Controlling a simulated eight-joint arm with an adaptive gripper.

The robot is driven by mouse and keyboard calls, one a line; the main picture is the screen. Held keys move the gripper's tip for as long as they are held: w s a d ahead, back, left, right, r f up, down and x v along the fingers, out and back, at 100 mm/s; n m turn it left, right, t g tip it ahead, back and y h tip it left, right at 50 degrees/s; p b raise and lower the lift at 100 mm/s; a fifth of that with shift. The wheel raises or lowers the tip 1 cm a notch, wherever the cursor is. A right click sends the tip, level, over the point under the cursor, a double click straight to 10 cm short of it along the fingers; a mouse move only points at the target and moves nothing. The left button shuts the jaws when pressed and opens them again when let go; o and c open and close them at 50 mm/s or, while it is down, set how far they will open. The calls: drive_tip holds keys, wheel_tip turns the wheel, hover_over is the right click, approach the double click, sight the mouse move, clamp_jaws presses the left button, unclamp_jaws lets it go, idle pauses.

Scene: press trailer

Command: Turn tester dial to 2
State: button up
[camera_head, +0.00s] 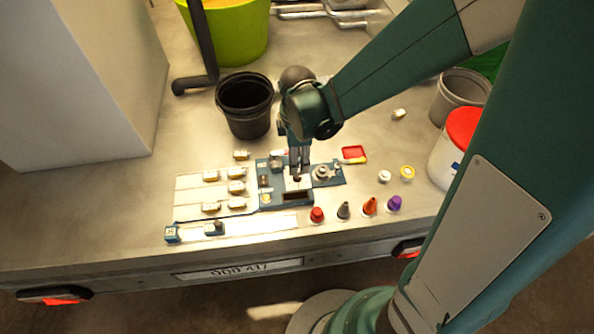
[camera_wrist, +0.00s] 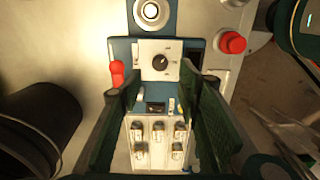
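The tester (camera_head: 264,168) is a blue unit on the metal bench. In the wrist view, its white dial plate (camera_wrist: 148,73) carries a round black dial (camera_wrist: 160,63) with small marks around it. The marks are too small to read, and I cannot tell which one the dial points to. My gripper (camera_head: 299,170) points down over the tester. In the wrist view, its dark green fingers (camera_wrist: 160,92) are spread wide with nothing between them. The dial shows beyond the gap between the fingertips, and no finger visibly touches it. In the head view, the gripper partly covers the dial area.
A white tray (camera_head: 190,183) with several small parts adjoins the tester on the left. A black bucket (camera_head: 245,118) stands behind. Red, grey, orange and purple cones (camera_head: 370,206) line the front right. A red-lidded white tub (camera_head: 445,166) stands farther right.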

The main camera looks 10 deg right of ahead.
sight(297, 177)
drive_tip(key=shift+f, duration=0.15)
drive_tip(key=shift+f+b, duration=1.2)
drive_tip(key=shift+f, duration=2.55)
drive_tip(key=c, duration=0.9)
